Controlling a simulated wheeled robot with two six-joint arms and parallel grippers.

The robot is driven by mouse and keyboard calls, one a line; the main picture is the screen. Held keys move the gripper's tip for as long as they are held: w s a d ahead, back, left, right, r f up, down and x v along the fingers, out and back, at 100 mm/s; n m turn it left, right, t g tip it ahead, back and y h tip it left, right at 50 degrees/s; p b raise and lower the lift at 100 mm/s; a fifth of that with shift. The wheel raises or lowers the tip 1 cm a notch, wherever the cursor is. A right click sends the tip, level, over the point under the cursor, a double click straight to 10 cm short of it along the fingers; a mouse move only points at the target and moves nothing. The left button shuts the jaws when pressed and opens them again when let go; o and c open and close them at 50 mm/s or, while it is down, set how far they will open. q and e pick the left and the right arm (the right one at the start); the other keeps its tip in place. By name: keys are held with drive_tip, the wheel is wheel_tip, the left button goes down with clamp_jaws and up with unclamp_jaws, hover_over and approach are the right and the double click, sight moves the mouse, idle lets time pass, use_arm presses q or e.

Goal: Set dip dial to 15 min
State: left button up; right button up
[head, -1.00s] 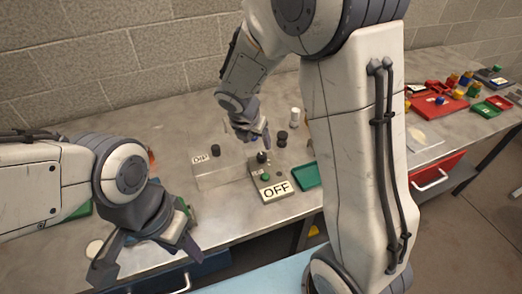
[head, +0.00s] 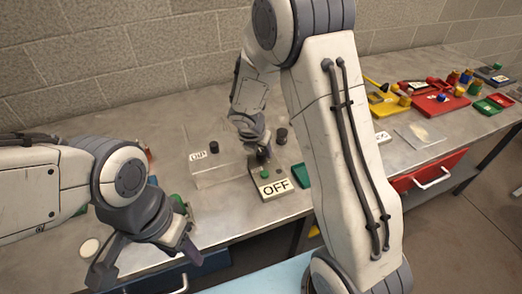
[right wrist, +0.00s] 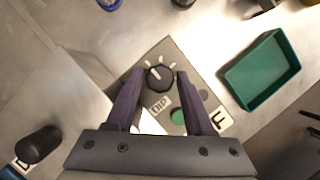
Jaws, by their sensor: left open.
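The DIP dial (right wrist: 159,77) is a round black knob with white marks around it on a grey control box (head: 272,187). Its pointer setting is too small to read. My left gripper (head: 148,262) is open and empty at the table's front left.
A green tray (right wrist: 262,70) lies beside the box. A dark cylinder (head: 282,136) stands behind. Coloured trays (head: 440,106) fill the right bench.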

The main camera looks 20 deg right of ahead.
clamp_jaws()
